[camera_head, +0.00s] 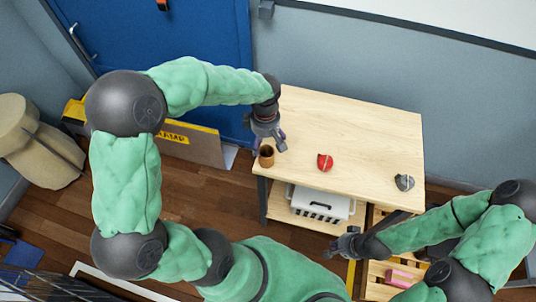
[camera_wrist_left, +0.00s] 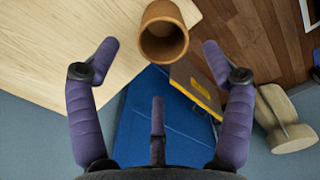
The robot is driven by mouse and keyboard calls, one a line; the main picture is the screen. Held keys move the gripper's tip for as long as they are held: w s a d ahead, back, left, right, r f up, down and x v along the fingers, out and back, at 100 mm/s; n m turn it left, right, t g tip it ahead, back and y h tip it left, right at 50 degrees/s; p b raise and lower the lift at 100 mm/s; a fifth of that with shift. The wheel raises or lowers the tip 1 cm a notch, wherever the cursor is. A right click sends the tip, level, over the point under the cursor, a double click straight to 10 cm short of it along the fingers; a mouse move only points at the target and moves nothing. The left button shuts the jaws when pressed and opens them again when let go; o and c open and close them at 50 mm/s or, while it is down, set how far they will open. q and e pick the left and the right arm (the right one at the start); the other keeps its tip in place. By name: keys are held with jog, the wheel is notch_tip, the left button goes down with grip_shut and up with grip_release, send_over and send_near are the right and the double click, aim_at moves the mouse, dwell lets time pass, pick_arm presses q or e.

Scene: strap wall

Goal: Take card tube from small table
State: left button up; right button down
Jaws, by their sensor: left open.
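The card tube (camera_head: 266,156) is a short brown open cylinder. It stands near the front left corner of the small table (camera_head: 350,125), which has a pale wooden top. My left gripper (camera_head: 268,141) is just behind the tube, over the left end of the table. In the left wrist view the tube (camera_wrist_left: 163,35) shows near the tips of the spread purple fingers, with its dark opening visible. The left gripper is open and holds nothing. My right gripper (camera_head: 343,244) is low in front of the table, away from the tube; its fingers are too small to read.
A red object (camera_head: 324,162) and a grey object (camera_head: 404,182) lie on the tabletop to the right. A white basket (camera_head: 320,203) sits on the lower shelf. A pink block (camera_head: 402,277) lies on wooden slats. A blue door (camera_head: 205,35) is behind.

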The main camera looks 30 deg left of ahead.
aim_at(266, 147)
pick_arm(q)
notch_tip(266, 147, down, 4)
jog(key=shift+r+b, duration=0.15)
jog(key=shift+b, duration=0.3)
jog(key=f, duration=0.1)
jog(key=f+b, duration=0.1)
jog(key=f, duration=0.1)
jog(key=s+f+b, duration=0.1)
jog(key=shift+d+f, duration=0.15)
jog(key=shift+d, duration=0.1)
jog(key=shift+w+f, duration=0.15)
jog(key=shift+f, duration=0.3)
jog(key=shift+c, duration=0.3)
jog(key=c, duration=1)
